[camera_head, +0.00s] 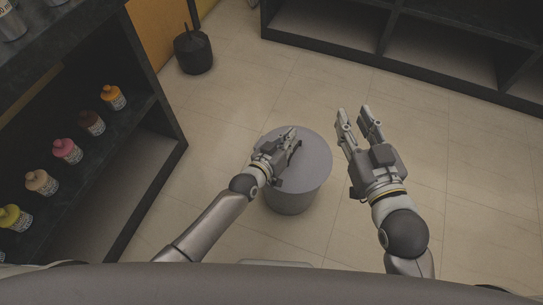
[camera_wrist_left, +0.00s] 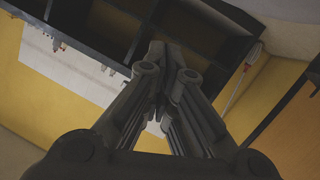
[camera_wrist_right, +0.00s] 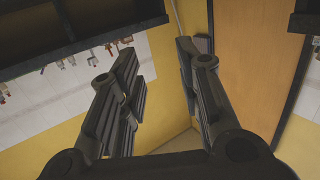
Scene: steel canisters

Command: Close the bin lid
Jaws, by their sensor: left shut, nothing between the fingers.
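The bin (camera_head: 289,202) is a grey round canister standing on the floor in the middle of the head view. Its flat round lid (camera_head: 316,162) lies level across the top, and no gap shows from this angle. My left gripper (camera_head: 293,139) is over the lid, shut and empty, and covers part of it. Whether it touches the lid cannot be told. In the left wrist view its fingers (camera_wrist_left: 168,62) are close together. My right gripper (camera_head: 356,112) is open and empty to the right of the bin. Its fingers (camera_wrist_right: 158,58) stand apart in the right wrist view.
A dark shelf (camera_head: 150,75) with several coloured bottles (camera_head: 67,151) stands at the left. A black toilet-brush-like holder (camera_head: 193,53) is at the back left. A low dark shelf unit (camera_head: 375,42) runs along the back right. The tiled floor around the bin is clear.

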